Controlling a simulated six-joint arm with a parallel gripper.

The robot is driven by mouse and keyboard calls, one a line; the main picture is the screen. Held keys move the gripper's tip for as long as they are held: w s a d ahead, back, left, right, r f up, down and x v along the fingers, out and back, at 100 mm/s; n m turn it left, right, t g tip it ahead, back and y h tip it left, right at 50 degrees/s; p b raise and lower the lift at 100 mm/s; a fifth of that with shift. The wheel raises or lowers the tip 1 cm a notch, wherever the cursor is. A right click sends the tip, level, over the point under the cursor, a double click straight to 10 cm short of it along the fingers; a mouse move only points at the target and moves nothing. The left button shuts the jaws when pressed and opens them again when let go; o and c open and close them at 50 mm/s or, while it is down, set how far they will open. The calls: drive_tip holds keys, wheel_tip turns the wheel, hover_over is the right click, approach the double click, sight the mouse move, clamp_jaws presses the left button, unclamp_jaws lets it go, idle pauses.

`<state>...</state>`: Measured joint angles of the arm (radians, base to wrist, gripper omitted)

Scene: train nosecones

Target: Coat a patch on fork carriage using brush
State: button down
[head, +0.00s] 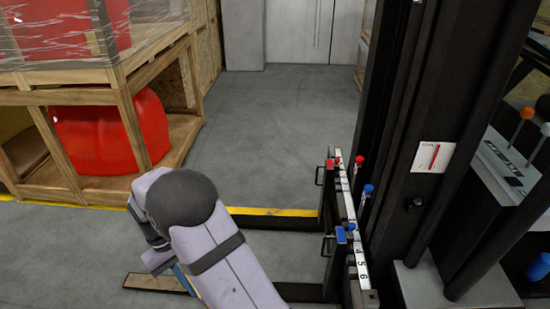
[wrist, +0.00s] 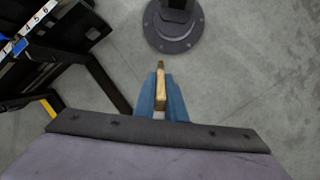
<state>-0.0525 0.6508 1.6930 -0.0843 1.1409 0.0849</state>
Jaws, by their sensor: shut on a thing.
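The fork carriage (head: 327,262) is a black frame at the foot of the mast in the head view. A numbered white strip (head: 350,222) with red and blue clips runs along it. Part of the carriage (wrist: 62,52) also shows at the upper left of the wrist view. My gripper (wrist: 161,92) has blue fingers and is shut on the brush (wrist: 160,88), a slim wooden-handled tool between them. Bare floor shows around the fingertips, with the carriage apart to the left. In the head view my arm hides the brush and most of the gripper. No coated patch can be made out.
The black mast (head: 405,120) rises at the right, beside a lever console (head: 500,165). A wooden crate (head: 128,130) with red nosecones (head: 95,140) stands at the left. A tan-topped plank or bar (head: 140,281) lies low by my arm. The middle floor is clear.

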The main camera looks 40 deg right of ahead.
wheel_tip(320, 180, up, 2)
drive_tip(key=shift+r+p, duration=0.1)
drive_tip(key=shift+p, duration=0.6)
